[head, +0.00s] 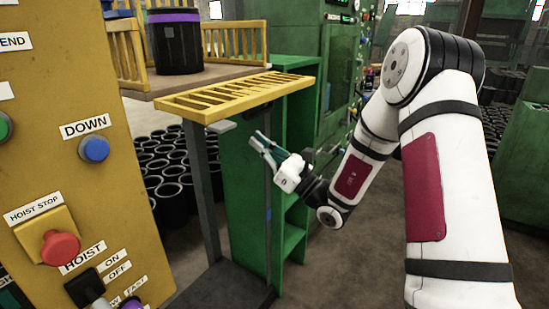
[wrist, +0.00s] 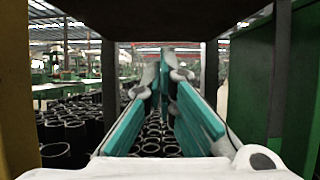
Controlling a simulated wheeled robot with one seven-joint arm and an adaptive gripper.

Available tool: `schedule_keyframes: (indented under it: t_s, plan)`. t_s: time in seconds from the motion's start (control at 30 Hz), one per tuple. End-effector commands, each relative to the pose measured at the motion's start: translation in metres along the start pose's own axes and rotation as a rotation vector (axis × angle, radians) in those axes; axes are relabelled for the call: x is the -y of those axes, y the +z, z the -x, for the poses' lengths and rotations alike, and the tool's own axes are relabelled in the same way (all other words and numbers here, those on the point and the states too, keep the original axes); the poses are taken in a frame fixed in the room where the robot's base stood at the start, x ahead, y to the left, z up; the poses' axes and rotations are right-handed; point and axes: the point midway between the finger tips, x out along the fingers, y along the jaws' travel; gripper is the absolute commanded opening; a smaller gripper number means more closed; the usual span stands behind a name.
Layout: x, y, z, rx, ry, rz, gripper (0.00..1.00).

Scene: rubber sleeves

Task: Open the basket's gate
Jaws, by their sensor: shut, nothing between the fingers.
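The basket's yellow slatted gate (head: 235,97) lies folded out roughly level at the front edge of the basket's platform (head: 208,76) in the head view. Yellow railings (head: 236,40) stand at the basket's back and side. A black cylinder with a purple band (head: 175,45) stands on the platform. My gripper (head: 257,139) is below the gate's right part, apart from it, with its teal fingers pointing up and left. In the wrist view the fingers (wrist: 166,62) come together at their tips and hold nothing. The gate is not clearly recognisable there.
A green shelf unit (head: 250,195) stands behind my gripper, below the gate. A yellow control panel (head: 80,150) with a blue DOWN button (head: 94,149) and a red HOIST STOP button (head: 61,249) fills the left. Many black sleeves (head: 165,170) stand on the floor behind.

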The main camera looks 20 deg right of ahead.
Motion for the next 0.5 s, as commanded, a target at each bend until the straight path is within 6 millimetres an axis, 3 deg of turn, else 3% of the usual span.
schedule_keyframes:
  t_s: [0.03, 0.2, 0.5]
  plan:
    - [0.001, 0.012, 0.000, 0.000, -0.001, 0.006, 0.00]
    - [0.001, 0.030, -0.005, 0.001, -0.001, 0.005, 0.00]
    - [0.001, 0.037, -0.006, 0.000, -0.002, 0.002, 0.00]
